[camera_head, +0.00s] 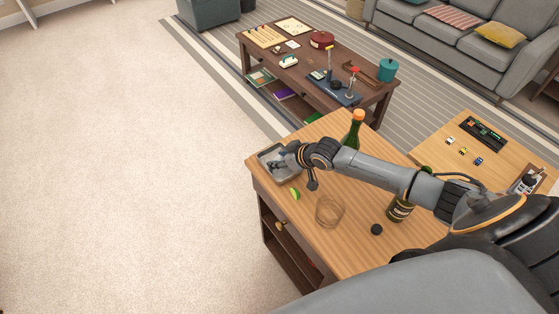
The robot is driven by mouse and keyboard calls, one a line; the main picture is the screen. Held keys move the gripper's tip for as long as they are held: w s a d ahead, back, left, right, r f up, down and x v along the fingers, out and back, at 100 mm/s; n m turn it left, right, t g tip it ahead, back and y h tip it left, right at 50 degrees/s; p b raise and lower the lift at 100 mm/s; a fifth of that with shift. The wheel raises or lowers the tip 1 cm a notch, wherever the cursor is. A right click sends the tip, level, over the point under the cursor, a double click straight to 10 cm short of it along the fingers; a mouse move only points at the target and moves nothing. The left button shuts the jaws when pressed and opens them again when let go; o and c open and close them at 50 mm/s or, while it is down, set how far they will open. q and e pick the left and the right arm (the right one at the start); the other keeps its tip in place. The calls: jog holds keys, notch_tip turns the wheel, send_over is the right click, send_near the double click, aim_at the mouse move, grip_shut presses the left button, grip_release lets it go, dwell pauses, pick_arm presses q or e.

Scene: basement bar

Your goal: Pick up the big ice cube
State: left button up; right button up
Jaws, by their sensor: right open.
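A small grey metal tray (264,165) stands at the far left corner of the wooden cabinet top. My right gripper (276,164) is over the tray, reaching in from the right, with its fingers apart at or just above the tray's inside. I cannot make out the big ice cube; the gripper hides part of the tray. Whether anything lies between the fingers is too small to tell. My left gripper is not in view.
On the cabinet top (350,255) are a lime wedge (295,193), a clear glass (329,211), a dark round cap (376,229), a green bottle (353,130) behind my arm and a dark bottle (400,208). A low table with games (300,65) stands beyond.

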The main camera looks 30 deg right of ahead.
jog(key=c, duration=0.7)
jog(key=shift+c, duration=0.2)
